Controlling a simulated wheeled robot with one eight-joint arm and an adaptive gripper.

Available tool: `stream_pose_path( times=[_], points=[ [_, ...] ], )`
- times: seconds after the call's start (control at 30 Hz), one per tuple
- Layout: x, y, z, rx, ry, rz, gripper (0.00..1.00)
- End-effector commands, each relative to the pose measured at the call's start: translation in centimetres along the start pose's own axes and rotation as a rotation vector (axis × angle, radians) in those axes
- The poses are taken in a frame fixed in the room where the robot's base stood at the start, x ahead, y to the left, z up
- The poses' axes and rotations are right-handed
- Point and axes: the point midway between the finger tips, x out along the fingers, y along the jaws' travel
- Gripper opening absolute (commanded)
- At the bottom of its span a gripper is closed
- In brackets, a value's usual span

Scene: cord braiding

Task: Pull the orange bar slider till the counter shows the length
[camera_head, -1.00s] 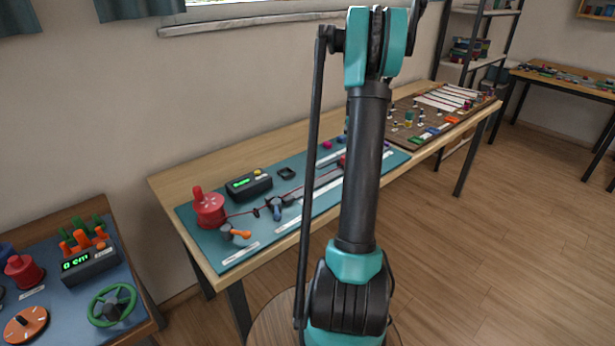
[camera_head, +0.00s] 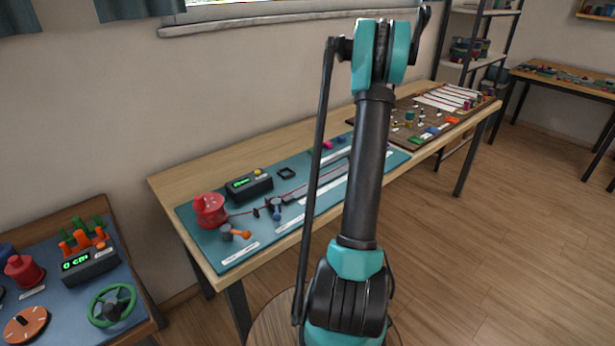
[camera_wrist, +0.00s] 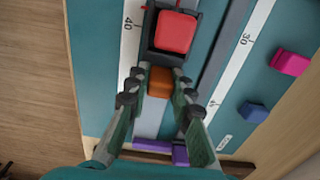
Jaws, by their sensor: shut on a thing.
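In the wrist view, my gripper (camera_wrist: 160,78) is shut with its fingers on either side of an orange block (camera_wrist: 159,83), the orange bar of the slider. A red cord runs from the red reel (camera_head: 210,210) rightward past a small blue clamp (camera_head: 277,208). My arm hides the gripper and slider there.
A pink block (camera_wrist: 289,62) and a blue block (camera_wrist: 252,112) lie to the right in the wrist view, purple pieces (camera_wrist: 180,155) below. An orange-handled lever (camera_head: 236,232) is near the reel. Another counter (camera_head: 90,264) on the left table reads 0 cm.

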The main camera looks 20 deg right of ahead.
Motion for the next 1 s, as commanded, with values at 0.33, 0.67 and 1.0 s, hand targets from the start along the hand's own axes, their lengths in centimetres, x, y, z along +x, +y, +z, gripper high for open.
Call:
stream_pose_path(
  times=[0.33,0.67,1.0],
  points=[
    [0.0,0.0,-2.1,-0.001,0.002,-0.001,0.00],
    [0.0,0.0,-2.1,0.000,0.001,-0.001,0.39],
    [-0.2,0.0,-2.0,0.000,0.000,0.000,0.41]
  ],
)
